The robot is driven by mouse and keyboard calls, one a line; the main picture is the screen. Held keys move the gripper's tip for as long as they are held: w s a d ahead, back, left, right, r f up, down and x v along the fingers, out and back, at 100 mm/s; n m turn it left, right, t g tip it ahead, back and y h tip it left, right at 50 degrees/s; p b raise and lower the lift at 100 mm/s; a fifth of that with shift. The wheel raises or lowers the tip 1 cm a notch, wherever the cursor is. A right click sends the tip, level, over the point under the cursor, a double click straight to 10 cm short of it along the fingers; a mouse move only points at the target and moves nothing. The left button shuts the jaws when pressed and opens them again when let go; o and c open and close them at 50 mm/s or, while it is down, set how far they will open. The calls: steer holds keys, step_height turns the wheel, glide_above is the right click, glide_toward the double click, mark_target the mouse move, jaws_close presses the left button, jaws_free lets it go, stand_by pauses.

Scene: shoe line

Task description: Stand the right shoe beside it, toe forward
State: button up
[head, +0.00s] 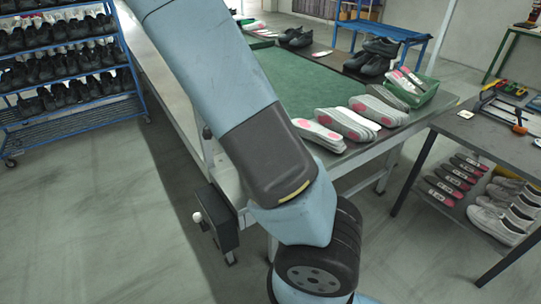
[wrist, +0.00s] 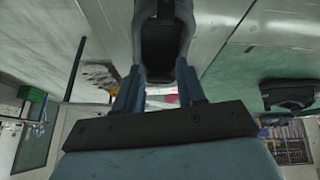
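My gripper (wrist: 160,82) shows in the wrist view, with its two blue-grey fingers on either side of a dark shoe (wrist: 159,48). The shoe reaches up to the top edge of that view, and its far end is cut off. The gripper looks shut on it. My gripper is not visible in the head view. A black shoe (wrist: 288,94) sits on the green mat (wrist: 285,45) at the right of the wrist view. In the head view dark shoes (head: 297,38) stand at the far end of the green mat (head: 300,82); which is the left one I cannot tell.
Several pink-and-white insole stacks (head: 346,124) lie along the near edge of the table, by a green bin (head: 418,93). More dark shoes (head: 375,58) stand at the right. A blue shoe rack (head: 75,125) is at left, a side table (head: 500,135) at right. The mat's middle is clear.

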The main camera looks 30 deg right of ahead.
steer(key=shift+w+d+f+m+h, duration=0.4)
steer(key=shift+w+d+f, duration=0.35)
steer(key=shift+d+f, duration=0.4)
steer(key=shift+w+d+f+m+h, duration=0.2)
steer(key=shift+w+d+f+h, duration=0.45)
steer(key=shift+d+f, duration=0.55)
steer(key=shift+w+d+f+m+h, duration=0.35)
steer(key=shift+w+d+f, duration=0.5)
steer(key=shift+d+f, duration=0.3)
steer(key=shift+t, duration=0.3)
steer(key=shift+c, duration=0.4)
steer(key=shift+r, duration=0.1)
jaws_close()
